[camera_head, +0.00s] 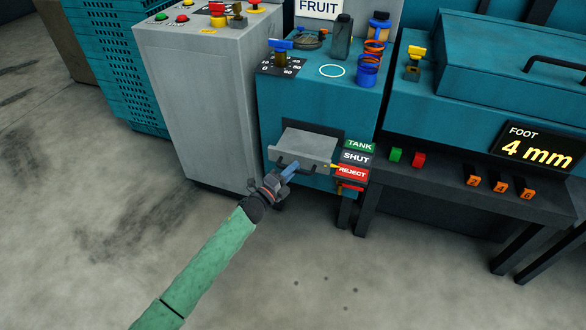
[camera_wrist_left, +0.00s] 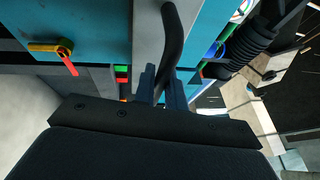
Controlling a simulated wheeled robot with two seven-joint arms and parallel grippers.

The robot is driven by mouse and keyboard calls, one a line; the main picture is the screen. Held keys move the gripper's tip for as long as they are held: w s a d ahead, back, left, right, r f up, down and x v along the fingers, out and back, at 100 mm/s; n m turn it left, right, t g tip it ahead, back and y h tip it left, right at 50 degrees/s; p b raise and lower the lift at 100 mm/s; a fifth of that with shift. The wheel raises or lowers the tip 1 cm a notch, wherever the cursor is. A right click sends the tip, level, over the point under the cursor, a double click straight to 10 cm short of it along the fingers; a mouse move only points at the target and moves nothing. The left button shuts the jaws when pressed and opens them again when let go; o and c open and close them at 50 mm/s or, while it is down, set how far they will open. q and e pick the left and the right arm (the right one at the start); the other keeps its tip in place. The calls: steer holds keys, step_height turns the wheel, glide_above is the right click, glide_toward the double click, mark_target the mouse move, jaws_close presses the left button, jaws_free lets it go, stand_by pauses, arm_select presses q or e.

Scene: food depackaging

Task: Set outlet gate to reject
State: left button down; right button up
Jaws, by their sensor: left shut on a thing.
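The outlet gate (camera_head: 308,147) is a grey plate on the front of the teal machine, with a black bar handle (camera_wrist_left: 173,40). Beside it is a stack of labels: green TANK (camera_head: 360,145), dark SHUT (camera_head: 356,159) and red REJECT (camera_head: 352,173). A small yellow pointer (camera_head: 330,167) at the gate's right edge lies close to the left end of REJECT, near its border with SHUT. My left gripper (camera_head: 288,171) is at the gate's front, its blue fingers shut on the handle; the wrist view shows the handle between the fingertips (camera_wrist_left: 163,85). My right gripper is not in view.
A grey cabinet (camera_head: 200,100) stands close on the left. A dark bench (camera_head: 470,180) with green and red buttons and orange numbered tags stands on the right. A blue-handled dial (camera_head: 281,55), bottles and a blue coil sit on top. The floor (camera_head: 330,270) in front is clear.

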arm_select(q)
steer(key=c, duration=1.5)
jaws_free()
steer(key=shift+s, duration=0.15)
steer(key=shift+o, duration=0.2)
steer(key=shift+f, duration=0.1)
steer(key=v, duration=0.8)
steer(key=shift+b, duration=0.35)
